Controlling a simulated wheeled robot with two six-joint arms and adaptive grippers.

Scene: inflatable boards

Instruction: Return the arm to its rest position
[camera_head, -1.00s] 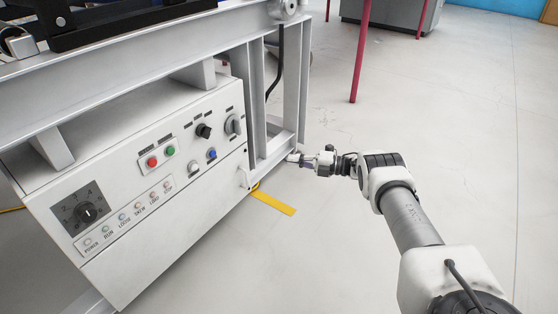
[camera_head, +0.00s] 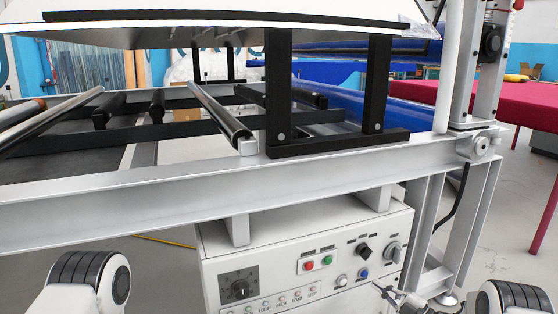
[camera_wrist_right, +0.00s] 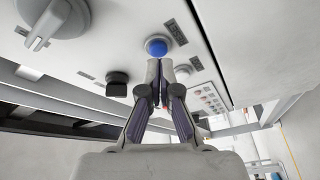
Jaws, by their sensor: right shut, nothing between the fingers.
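My right gripper (camera_head: 380,288) shows small at the lower right of the head view, in front of the control panel's lower right part. In the right wrist view my right gripper (camera_wrist_right: 165,62) is shut and empty. Its fingertips are just below the blue button (camera_wrist_right: 157,46) in the picture; I cannot tell whether they touch it. The blue button also shows in the head view (camera_head: 364,273), slightly up and left of the fingertips. Part of my left arm is at the lower left of the head view, but its gripper is out of frame.
The white control panel (camera_head: 222,270) has a red button (camera_head: 309,266), a green button (camera_head: 328,260) and several knobs. A grey frame beam (camera_head: 120,205) runs above it, carrying black supports. A red table (camera_head: 520,102) stands at the right. Light floor (camera_head: 500,255) is open at the right.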

